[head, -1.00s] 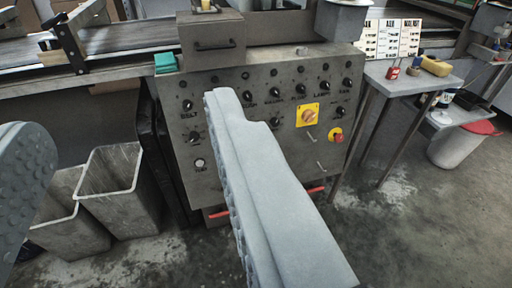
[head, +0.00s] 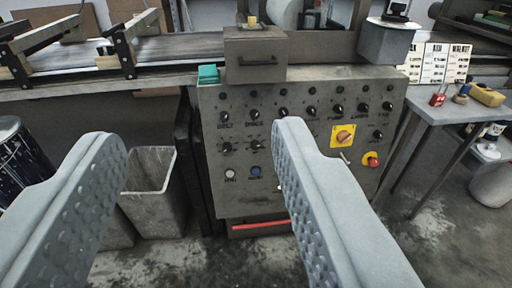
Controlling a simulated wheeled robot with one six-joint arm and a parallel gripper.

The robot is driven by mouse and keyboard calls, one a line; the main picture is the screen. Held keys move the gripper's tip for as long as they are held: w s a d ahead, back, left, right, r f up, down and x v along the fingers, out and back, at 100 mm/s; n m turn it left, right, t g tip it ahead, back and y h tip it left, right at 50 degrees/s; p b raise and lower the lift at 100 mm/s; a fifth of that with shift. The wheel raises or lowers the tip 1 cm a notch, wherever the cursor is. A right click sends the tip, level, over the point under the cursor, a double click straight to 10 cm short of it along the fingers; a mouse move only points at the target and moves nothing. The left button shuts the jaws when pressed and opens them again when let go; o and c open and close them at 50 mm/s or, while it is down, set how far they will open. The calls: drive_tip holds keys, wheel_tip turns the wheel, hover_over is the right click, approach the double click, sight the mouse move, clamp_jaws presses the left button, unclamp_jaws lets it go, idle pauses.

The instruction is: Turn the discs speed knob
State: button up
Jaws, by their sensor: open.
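The grey control panel (head: 300,195) faces me, with rows of black knobs. A label that reads like DISCS sits under a black knob (head: 254,114) in the upper left part. Another black knob (head: 256,146) is below that label, so I cannot tell for sure which one it names. Both knobs are in clear view, left of my right finger. My gripper (head: 192,140) is open and empty, its two grey fingers wide apart in front of the panel. The right finger covers part of the panel's middle. Neither finger visibly touches a knob.
A yellow plate with an orange rotary switch (head: 344,138) and a red button (head: 372,160) are at the panel's right. A grey box (head: 256,58) stands on top. A bin (head: 152,195) stands left; a side table (head: 436,110) stands right. The conveyor (head: 170,50) runs behind.

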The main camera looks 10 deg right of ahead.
drive_tip(key=w+f+m, duration=0.6)
drive_tip(key=w+m, duration=0.1)
drive_tip(key=w, duration=0.6)
drive_tip(key=m+g+h, duration=0.3)
drive_tip(key=m, duration=2)
approach(255, 146)
drive_tip(key=x, duration=0.8)
drive_tip(key=shift+f, duration=0.1)
drive_tip(key=shift+c, duration=0.4)
drive_tip(key=c, duration=0.9)
drive_tip(key=shift+n, duration=0.3)
